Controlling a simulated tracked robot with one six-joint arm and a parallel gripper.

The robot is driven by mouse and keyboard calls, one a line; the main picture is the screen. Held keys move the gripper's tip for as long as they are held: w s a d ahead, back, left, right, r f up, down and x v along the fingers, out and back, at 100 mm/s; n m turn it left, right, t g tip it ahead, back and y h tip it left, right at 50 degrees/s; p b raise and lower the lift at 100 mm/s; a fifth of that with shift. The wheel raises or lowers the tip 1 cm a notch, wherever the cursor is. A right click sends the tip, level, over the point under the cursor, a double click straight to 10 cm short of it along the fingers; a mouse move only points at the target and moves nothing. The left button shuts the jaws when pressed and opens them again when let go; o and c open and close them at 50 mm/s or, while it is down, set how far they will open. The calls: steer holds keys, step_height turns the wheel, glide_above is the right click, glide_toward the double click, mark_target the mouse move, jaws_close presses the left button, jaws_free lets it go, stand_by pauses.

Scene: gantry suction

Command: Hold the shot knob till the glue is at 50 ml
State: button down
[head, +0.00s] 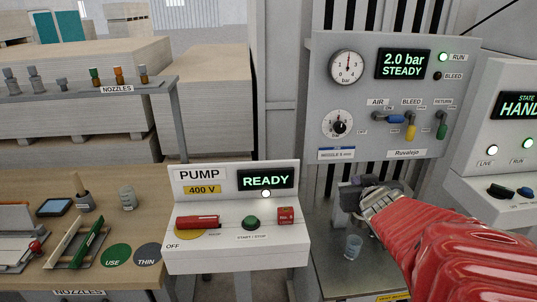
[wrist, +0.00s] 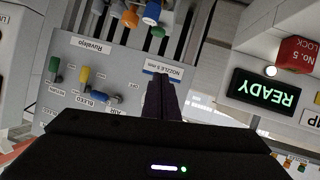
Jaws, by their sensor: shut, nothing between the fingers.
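My gripper (head: 353,192) is in front of and below the grey gauge panel, above the small stand at the lower right. Its dark fingers are together in the wrist view (wrist: 160,95), with nothing between them. A clear bluish cup (head: 353,246) stands on the stand below my gripper; I cannot read a level in it. No knob labelled as the shot knob is readable. An orange knob (wrist: 131,18), a blue-and-white one (wrist: 151,14) and a green one (wrist: 158,31) show beyond my fingertips at the top of the upside-down wrist view, apparently untouched.
The gauge panel (head: 398,152) reads "2.0 bar STEADY" with RUN lit. The pump box (head: 232,255) reads "READY", left of my arm. A bench (head: 120,272) with tools is at the left. Another control box (head: 510,160) is at the right edge.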

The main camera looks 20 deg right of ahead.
steer(key=d, duration=0.1)
steer(key=d+f+t+y, duration=0.1)
steer(key=d, duration=0.1)
steer(key=s+d+f+t+y, duration=0.1)
steer(key=shift+d+f+n, duration=0.2)
steer(key=shift+d+n, duration=0.1)
steer(key=shift+d, duration=0.1)
steer(key=shift+w, duration=0.15)
steer(key=shift+x, duration=0.9)
steer(key=x, duration=0.7)
steer(key=shift+w+d+f, duration=0.1)
steer(key=shift+w+f, duration=0.05)
steer(key=shift+w, duration=0.25)
step_height(320, 180, down, 3)
steer(key=shift+f, duration=0.5)
